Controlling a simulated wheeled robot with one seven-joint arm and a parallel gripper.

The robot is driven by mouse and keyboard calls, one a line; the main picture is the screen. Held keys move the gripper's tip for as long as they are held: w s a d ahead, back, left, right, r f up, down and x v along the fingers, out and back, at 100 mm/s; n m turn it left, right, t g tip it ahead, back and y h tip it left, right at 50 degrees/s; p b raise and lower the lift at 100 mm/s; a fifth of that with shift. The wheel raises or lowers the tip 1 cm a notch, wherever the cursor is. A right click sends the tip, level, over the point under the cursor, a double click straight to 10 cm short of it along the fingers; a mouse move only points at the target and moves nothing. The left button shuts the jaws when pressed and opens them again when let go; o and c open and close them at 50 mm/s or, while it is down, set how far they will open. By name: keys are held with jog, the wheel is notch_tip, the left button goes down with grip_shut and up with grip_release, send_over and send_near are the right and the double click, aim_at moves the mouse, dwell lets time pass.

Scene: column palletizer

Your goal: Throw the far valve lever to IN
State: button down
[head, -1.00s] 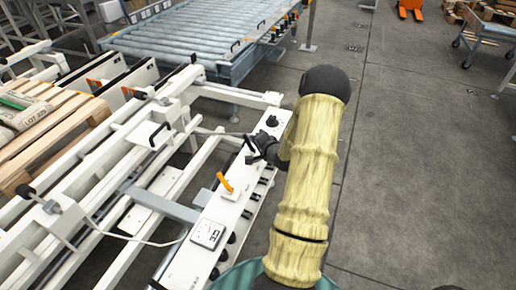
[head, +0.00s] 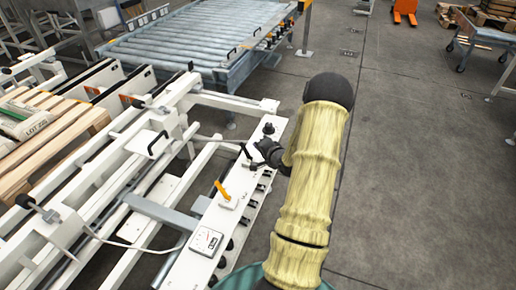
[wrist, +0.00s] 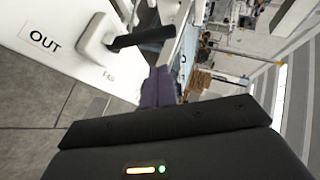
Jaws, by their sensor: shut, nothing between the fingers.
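The white valve panel (head: 213,222) runs along the machine's near side. The far lever (head: 245,151) has a dark grip and stands toward the panel's far end. In the wrist view its black grip (wrist: 142,38) sticks out sideways from a white mount, beside the printed word OUT. My gripper (head: 262,155) is just right of the lever, low over the panel. In the wrist view the fingers (wrist: 158,86) are together and empty, below the grip; whether they touch it I cannot tell. An orange lever (head: 222,190) stands nearer on the panel.
A pallet (head: 40,150) with sacks is at left. A roller conveyor (head: 200,40) lies behind.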

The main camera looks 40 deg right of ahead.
jog(key=d+v, duration=0.1)
jog(key=v, duration=1)
jog(key=shift+w+a, duration=0.1)
jog(key=shift+a, duration=0.1)
jog(key=shift+d+f, duration=0.1)
